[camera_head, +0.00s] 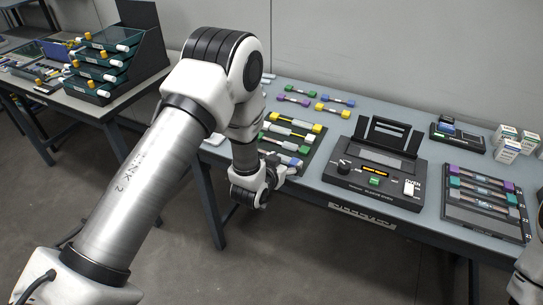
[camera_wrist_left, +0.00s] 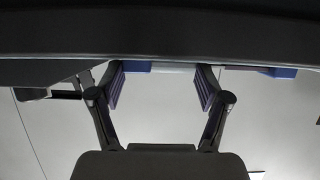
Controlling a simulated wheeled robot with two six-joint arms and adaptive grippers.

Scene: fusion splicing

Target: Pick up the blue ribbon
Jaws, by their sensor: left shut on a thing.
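The blue ribbon (camera_head: 296,162), a pale strip with blue ends, is at the front of the dark tray (camera_head: 313,147) on the table's left side. My left gripper (camera_head: 279,171) reaches down at the tray's front edge and is shut on the blue ribbon. In the left wrist view the ribbon's blue end (camera_wrist_left: 275,72) and pale middle show beyond the fingers (camera_wrist_left: 160,88), partly cut off by a dark band above. The exact contact is hard to see. My right gripper is not in view; only part of that arm shows at the right edge.
Green and yellow ribbons (camera_head: 291,131) lie behind in the same tray. A black splicing machine (camera_head: 376,180) stands to the right, then another ribbon tray (camera_head: 485,228). Loose ribbons (camera_head: 335,101) lie at the back. A tiered rack (camera_head: 118,60) stands on the left table.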

